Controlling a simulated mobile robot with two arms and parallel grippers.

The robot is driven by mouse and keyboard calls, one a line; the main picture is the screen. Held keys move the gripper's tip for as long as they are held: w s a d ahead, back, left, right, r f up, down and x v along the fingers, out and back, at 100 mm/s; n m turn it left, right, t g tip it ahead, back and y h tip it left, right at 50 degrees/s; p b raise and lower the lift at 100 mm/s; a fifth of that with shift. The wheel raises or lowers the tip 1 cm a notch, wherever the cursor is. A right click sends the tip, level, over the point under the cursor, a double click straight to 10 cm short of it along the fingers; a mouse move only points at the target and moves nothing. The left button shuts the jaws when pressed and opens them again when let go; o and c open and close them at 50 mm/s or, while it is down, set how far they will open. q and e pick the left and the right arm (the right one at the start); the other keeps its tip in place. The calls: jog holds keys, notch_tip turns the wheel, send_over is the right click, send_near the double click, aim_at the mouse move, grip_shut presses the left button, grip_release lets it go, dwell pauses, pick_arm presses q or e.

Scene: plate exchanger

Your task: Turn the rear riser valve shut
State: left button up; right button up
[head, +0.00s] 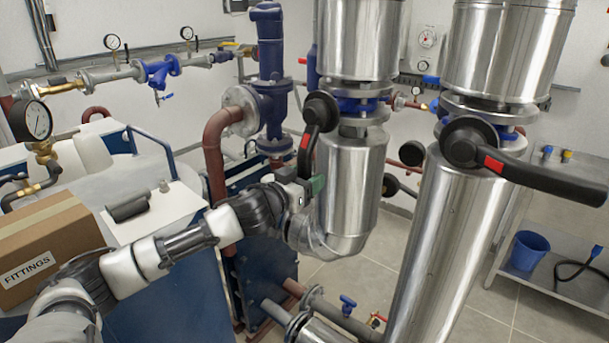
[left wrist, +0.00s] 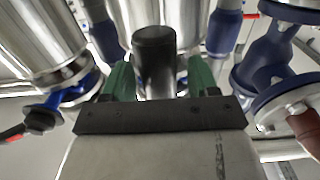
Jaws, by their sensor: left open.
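The rear riser valve has a black lever (head: 318,110) with a red mark, on the middle steel-clad riser (head: 350,185). The lever hangs downward from its round hub, leaning slightly left. My left gripper (head: 309,184) is at the lever's lower end. In the left wrist view the dark round handle (left wrist: 154,55) stands between the two green fingers of my left gripper (left wrist: 160,82). The fingers are open, with gaps visible on both sides of the handle. My right gripper is not in view.
The nearer right riser (head: 430,250) has a similar black lever (head: 540,178) reaching right. A blue flanged pipe (head: 270,70) and a brown pipe (head: 214,150) stand left of my gripper. A FITTINGS box (head: 45,240) sits at the left. A blue bucket (head: 529,250) is on the right shelf.

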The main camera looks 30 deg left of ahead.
pick_arm(q)
grip_shut()
dwell(0.3)
jog(key=shift+d, duration=0.1)
